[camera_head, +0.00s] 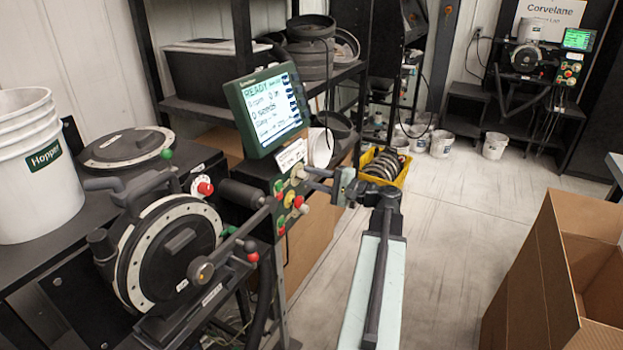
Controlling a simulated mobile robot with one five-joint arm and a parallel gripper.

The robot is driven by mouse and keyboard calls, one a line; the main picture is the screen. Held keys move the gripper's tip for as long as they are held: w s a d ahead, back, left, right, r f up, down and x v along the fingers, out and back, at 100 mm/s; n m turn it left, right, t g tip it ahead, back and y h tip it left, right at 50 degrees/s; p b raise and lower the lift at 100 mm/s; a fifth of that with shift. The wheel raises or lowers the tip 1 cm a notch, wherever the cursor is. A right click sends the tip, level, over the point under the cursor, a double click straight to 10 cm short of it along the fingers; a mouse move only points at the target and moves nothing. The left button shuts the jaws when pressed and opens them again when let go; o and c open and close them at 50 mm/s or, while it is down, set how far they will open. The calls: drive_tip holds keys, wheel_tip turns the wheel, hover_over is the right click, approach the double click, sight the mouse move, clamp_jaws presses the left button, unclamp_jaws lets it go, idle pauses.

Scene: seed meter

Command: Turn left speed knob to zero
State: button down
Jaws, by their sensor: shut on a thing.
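The control panel (284,208) stands under a green-framed screen (270,108) and carries several knobs and buttons in red, yellow, green and white. My gripper (306,179) reaches in from the right, level with the panel's upper part. Its dark fingers are shut on a pale knob (298,171) at the panel's upper right, and they partly hide it. I cannot read the knob's label or its pointer. The screen is lit; its top line reads "READY", and a lower line seems to read "0 seconds".
The seed meter (168,250), with a round black disc and pale ring, stands left of the panel. A white hopper bucket (38,165) is at far left. A cardboard box (540,275) stands at right. A yellow crate (400,172) is behind my arm. Bare floor lies between.

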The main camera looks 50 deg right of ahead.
drive_tip(key=shift+f+n, duration=0.1)
drive_tip(key=shift+n, duration=2.2)
drive_tip(key=c, duration=1.1)
unclamp_jaws()
drive_tip(key=v, duration=0.8)
